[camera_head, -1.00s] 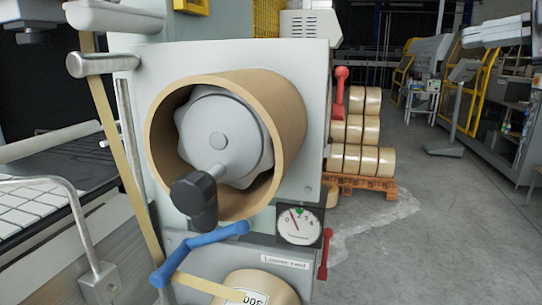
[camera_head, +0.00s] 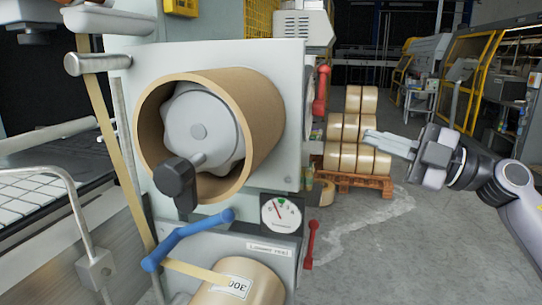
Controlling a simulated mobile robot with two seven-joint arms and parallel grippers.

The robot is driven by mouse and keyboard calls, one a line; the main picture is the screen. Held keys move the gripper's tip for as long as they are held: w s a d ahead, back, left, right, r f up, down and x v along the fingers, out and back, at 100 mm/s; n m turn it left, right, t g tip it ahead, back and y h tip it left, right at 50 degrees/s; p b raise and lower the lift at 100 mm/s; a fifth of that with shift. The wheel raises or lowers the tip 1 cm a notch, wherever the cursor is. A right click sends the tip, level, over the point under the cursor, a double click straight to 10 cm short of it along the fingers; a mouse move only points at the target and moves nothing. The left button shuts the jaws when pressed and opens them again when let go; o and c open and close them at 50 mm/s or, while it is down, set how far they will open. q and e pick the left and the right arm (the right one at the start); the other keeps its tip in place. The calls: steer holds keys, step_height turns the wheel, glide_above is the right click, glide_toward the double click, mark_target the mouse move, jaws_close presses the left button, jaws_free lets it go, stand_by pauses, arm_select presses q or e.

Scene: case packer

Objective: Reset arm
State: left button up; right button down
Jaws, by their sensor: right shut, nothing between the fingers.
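My right gripper (camera_head: 385,141) comes in from the right edge on its grey and black arm. Its fingers point left and are shut with nothing between them. It is in the air, to the right of the case packer's tape unit and apart from it. In the picture its fingertips overlap the stacked tape rolls (camera_head: 350,129) in the background. My left gripper is not in view.
A large brown tape roll core (camera_head: 262,115) sits on a grey hub with a black-knobbed crank (camera_head: 174,178). A blue handle (camera_head: 187,240), a pressure gauge (camera_head: 281,213) and red levers (camera_head: 321,91) stick out nearby. The rolls stand on a wooden pallet (camera_head: 360,183). Floor at right is open.

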steer(key=s+d+f+m+t+h, duration=0.15)
steer(key=f+m+t+h, duration=0.35)
steer(key=f, duration=0.6)
steer(key=s+f+m+t+h, duration=0.2)
steer(key=s+f+m+h, duration=0.1)
steer(key=f+m, duration=0.6)
steer(key=s+d+f+m+t+h, duration=0.1)
steer(key=s+f+m+t+h, duration=0.25)
steer(key=f, duration=0.85)
steer(key=s+f+m+g+h, duration=0.4)
steer(key=s+f+g, duration=0.4)
steer(key=s+f, duration=0.9)
step_height(320, 180, down, 3)
steer(key=shift+s+r+m+g+h, duration=0.15)
steer(key=shift+s+m+g+h, duration=0.2)
steer(key=shift+m, duration=0.5)
steer(key=shift+w, duration=0.1)
